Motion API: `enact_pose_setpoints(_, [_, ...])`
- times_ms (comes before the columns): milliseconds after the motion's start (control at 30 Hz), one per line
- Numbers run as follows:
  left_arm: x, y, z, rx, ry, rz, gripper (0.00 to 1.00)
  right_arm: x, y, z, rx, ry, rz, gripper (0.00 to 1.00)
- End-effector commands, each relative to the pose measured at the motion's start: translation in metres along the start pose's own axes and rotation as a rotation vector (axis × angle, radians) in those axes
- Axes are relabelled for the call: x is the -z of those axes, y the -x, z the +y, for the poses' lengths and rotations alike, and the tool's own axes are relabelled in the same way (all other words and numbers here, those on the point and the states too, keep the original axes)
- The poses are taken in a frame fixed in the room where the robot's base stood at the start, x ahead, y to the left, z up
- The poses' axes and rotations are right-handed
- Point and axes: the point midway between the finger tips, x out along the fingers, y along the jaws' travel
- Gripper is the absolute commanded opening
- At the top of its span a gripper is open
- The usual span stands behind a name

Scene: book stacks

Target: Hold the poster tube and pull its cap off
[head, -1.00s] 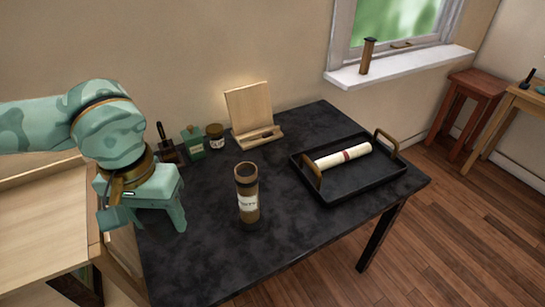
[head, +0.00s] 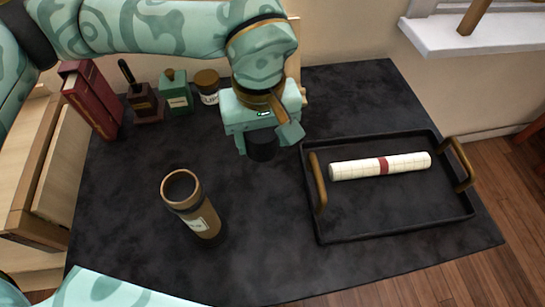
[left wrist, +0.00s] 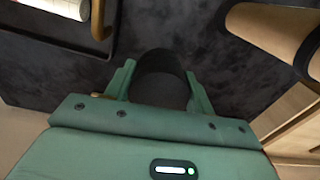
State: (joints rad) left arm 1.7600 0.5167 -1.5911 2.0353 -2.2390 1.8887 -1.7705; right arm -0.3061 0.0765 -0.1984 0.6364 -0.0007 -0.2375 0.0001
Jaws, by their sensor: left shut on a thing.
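The poster tube (head: 193,208) is a brown cylinder with a pale label, standing on the dark table. Its top is uncovered and shows a dark hollow inside. My left gripper (head: 266,141) is to the right of the tube and apart from it, shut on a short dark cylinder that looks like the cap (head: 262,152). In the left wrist view the cap (left wrist: 162,78) sits between the two fingers, with the brown tube (left wrist: 268,32) at the upper right. My right gripper is out of view.
A black tray (head: 400,214) with brass handles holds a cream paper roll (head: 350,168) with a red band at the right. The table's front middle is clear.

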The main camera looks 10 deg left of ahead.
Motion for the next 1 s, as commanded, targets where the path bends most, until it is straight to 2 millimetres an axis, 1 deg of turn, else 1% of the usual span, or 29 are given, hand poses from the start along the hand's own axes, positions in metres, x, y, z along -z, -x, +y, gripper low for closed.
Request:
enact_pose_setpoints(33, [-0.005,-0.017,0.012,0.003,0.033,-0.011,0.26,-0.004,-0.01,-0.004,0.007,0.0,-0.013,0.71])
enact_pose_setpoints(100, [-0.009,-0.027,0.021,0.001,0.074,-0.012,0.26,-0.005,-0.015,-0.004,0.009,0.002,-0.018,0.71])
enact_pose_setpoints(167, [-0.011,-0.04,0.024,0.0,0.093,-0.013,0.26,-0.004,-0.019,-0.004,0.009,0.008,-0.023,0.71])
enact_pose_setpoints(233, [-0.011,-0.055,0.025,0.0,0.099,-0.013,0.26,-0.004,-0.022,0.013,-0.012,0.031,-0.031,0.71])
enact_pose_setpoints(267, [-0.011,-0.061,0.025,0.001,0.1,-0.013,0.26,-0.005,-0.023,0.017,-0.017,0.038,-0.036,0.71])
enact_pose_setpoints(367, [-0.011,-0.076,0.024,0.0,0.099,-0.01,0.26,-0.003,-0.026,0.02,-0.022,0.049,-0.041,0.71])
enact_pose_setpoints(533, [-0.011,-0.09,0.024,-0.002,0.098,-0.007,0.26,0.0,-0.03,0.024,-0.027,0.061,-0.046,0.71])
enact_pose_setpoints(700, [-0.011,-0.118,0.024,-0.001,0.097,-0.01,0.26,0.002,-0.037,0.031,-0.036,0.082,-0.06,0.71])
enact_pose_setpoints(767, [-0.011,-0.12,0.024,-0.002,0.097,-0.007,0.26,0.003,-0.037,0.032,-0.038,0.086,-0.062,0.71])
enact_pose_setpoints(1000, [-0.011,-0.118,0.024,-0.003,0.096,-0.004,0.26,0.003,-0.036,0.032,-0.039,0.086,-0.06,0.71])
